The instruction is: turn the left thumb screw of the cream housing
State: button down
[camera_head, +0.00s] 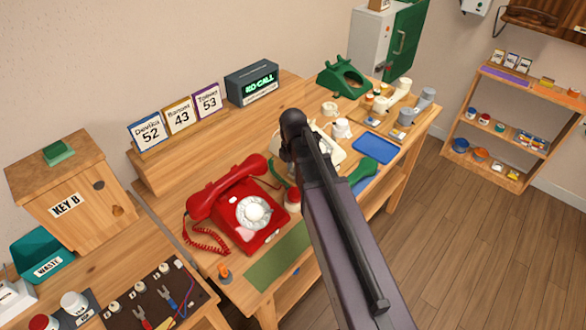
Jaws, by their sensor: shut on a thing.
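The cream housing (331,156) sits on the wooden workbench, behind my dark arm. Only its right part and a little of its left edge show on either side of the arm. Its left thumb screw is hidden behind the arm. The dark end of my arm stands over the left part of the housing. My gripper's fingers are hidden behind the arm, so I cannot see what they touch.
A red dial phone (240,209) stands left of the arm on the bench (216,263). A green phone housing (342,77) stands at the back. A blue tray (374,148) and a green-handled tool (362,171) lie to the right. A green mat (277,260) lies in front.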

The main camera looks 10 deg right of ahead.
jog(key=shift+m, duration=0.3)
jog(key=m, duration=0.8)
dwell(0.4)
jog(key=shift+m, duration=0.3)
jog(key=shift+c, duration=2.4)
grip_release()
